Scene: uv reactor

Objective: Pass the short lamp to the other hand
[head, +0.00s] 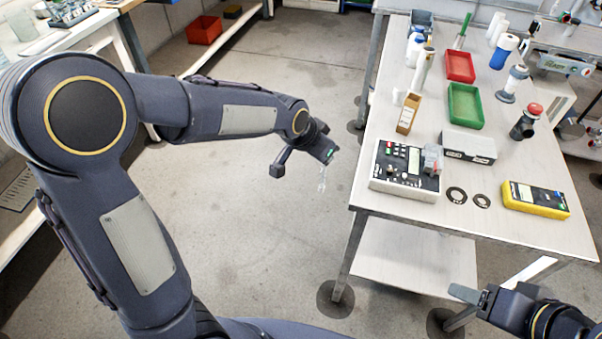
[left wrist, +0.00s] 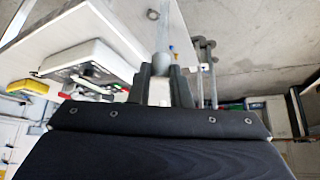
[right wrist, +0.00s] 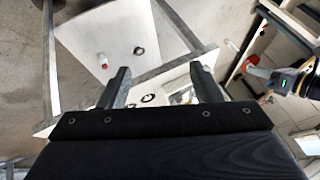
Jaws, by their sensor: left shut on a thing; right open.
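The short lamp (head: 322,183) is a thin, clear glass-like piece hanging below my left gripper (head: 324,160), over open floor left of the table. In the left wrist view, the lamp (left wrist: 161,62) shows pale between the left fingers (left wrist: 162,85), which are shut on it. In the right wrist view, a pale end of the lamp (right wrist: 258,72) sticks out from my left gripper at the right. My right gripper (head: 477,297) is low at the table's front right. In the right wrist view its fingers (right wrist: 160,85) are apart, with nothing between them.
The white table (head: 400,232) stands to the right, with a lower shelf (head: 420,262). Near its front are a control box (head: 390,180), two dark rings (head: 457,195) and a yellow meter (head: 535,200). Red (head: 460,67) and green (head: 452,118) trays lie behind. Floor beside the table is clear.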

